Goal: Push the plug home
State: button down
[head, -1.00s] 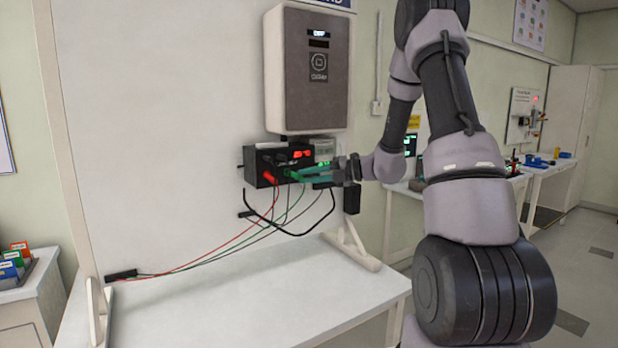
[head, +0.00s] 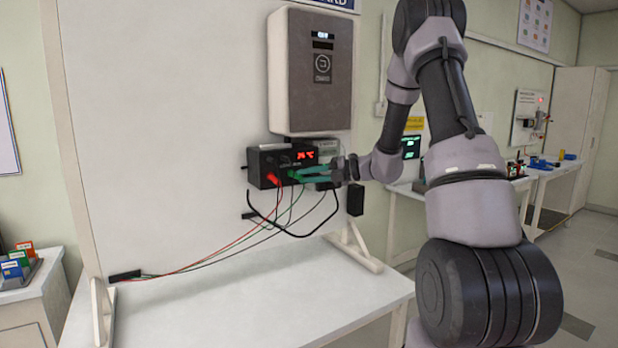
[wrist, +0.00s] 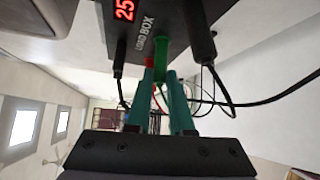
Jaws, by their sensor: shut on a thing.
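The green plug (wrist: 161,74) is between the teal fingers of my gripper (wrist: 168,96) in the wrist view. Its far end meets the front of the black load box (wrist: 150,40); how deep it sits cannot be told. In the head view my gripper (head: 312,174) reaches in from the right to the load box (head: 262,160), shut on the plug, which the fingers mostly hide. A red plug (head: 273,179) is in the box front to the left, with its lead hanging down. The box's red display (head: 305,155) is lit.
A grey cabinet (head: 312,75) hangs on the white board (head: 180,120) just above the load box. Red, green and black leads sag below the box to a black block (head: 125,276). The white bench top (head: 240,300) is clear.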

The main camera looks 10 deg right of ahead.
jog(key=shift+w, duration=0.1)
jog(key=c, duration=0.7)
grip_release()
jog(key=v, duration=1)
jog(key=shift+s+d, duration=0.2)
jog(key=shift+d, duration=0.15)
jog(key=shift+r, duration=0.1)
